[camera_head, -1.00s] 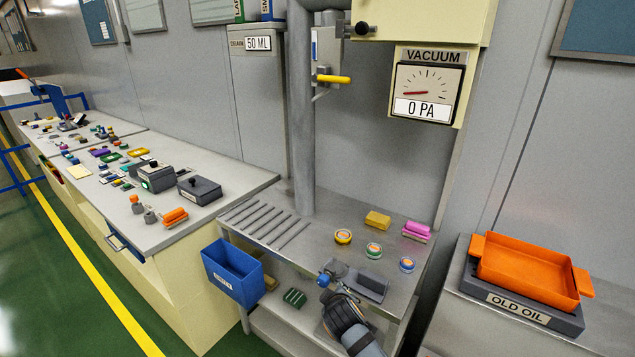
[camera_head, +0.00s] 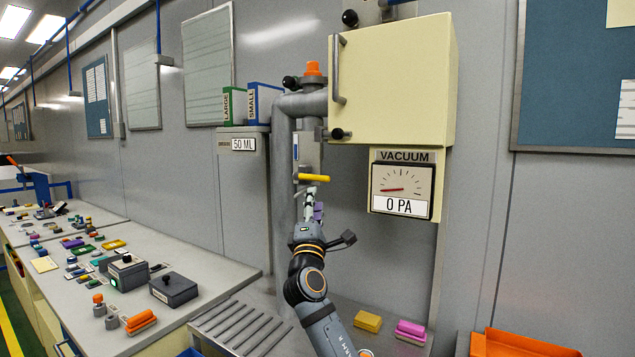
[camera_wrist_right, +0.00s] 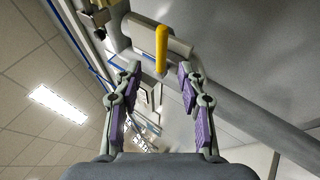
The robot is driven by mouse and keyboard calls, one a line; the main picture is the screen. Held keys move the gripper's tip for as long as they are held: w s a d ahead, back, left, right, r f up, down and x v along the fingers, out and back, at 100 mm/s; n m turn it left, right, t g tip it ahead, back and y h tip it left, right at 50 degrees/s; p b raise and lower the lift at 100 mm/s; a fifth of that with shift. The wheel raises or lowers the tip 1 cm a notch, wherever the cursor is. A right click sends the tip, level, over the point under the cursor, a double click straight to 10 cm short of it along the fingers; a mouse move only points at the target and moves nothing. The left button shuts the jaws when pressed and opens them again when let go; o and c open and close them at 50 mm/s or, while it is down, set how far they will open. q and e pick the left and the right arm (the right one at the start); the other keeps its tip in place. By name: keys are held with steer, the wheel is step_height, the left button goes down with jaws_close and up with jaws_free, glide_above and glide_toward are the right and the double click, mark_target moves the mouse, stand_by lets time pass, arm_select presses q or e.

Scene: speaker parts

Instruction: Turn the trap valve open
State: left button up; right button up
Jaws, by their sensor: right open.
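The trap valve's yellow lever (camera_head: 313,178) sticks out to the right from a grey box on the vertical pipe (camera_head: 284,190). My right gripper (camera_head: 317,196) is raised just below the lever, pointing up. In the right wrist view the yellow lever (camera_wrist_right: 161,48) stands ahead of my open right gripper (camera_wrist_right: 158,75), its lower end near the line between the two purple-padded fingertips. Nothing is held in the fingers. I cannot tell whether the fingers touch the lever. My left gripper is not in view.
A cream cabinet (camera_head: 400,80) and the vacuum gauge (camera_head: 402,188), reading 0 PA, are on the right of the lever. A grey 50 ML box (camera_head: 243,190) stands left of the pipe. A yellow block (camera_head: 367,321) and a pink block (camera_head: 411,328) lie on the bench below.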

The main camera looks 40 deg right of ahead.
mark_target(318, 180)
steer(key=p+x, duration=0.2)
steer(key=x, duration=0.7)
steer(key=shift+p, duration=0.35)
steer(key=shift+x, duration=0.75)
steer(key=shift+f, duration=0.1)
jaws_close()
